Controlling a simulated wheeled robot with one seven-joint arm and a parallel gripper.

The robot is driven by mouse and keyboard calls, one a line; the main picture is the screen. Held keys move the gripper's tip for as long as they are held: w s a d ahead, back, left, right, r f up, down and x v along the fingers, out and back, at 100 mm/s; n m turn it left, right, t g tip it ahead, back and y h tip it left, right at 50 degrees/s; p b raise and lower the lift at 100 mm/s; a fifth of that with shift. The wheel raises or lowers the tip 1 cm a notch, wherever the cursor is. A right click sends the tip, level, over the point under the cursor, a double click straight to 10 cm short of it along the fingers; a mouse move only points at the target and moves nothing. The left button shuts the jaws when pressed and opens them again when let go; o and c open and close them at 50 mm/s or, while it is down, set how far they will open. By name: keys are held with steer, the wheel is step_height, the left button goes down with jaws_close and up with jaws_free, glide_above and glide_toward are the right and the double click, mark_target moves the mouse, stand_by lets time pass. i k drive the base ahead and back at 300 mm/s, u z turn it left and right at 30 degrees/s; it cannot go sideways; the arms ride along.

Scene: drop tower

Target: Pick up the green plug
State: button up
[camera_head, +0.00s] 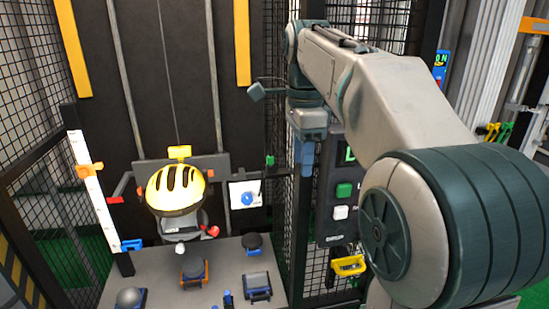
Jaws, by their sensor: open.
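A small green piece (270,160), which may be the green plug, shows at the right end of the dark bar behind the bench. It is too small to make out its shape. My arm reaches in from the right, and its end hangs down in front of the mesh. My gripper (307,155) points downward, to the right of the green piece and apart from it. It is open, and I see nothing held in it. Green and yellow clips (495,132) hang at the far right; I cannot tell whether one of them is a plug.
A grey bench (225,270) carries several dark fixtures. A yellow helmet (175,190) sits above it, beside a white upright scale (90,180). A control panel (343,215) with a green button stands right of the mesh (283,235). A yellow handle (349,266) is below it.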

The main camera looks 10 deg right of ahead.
mark_target(270, 160)
steer(key=i, duration=0.95)
steer(key=u, duration=0.05)
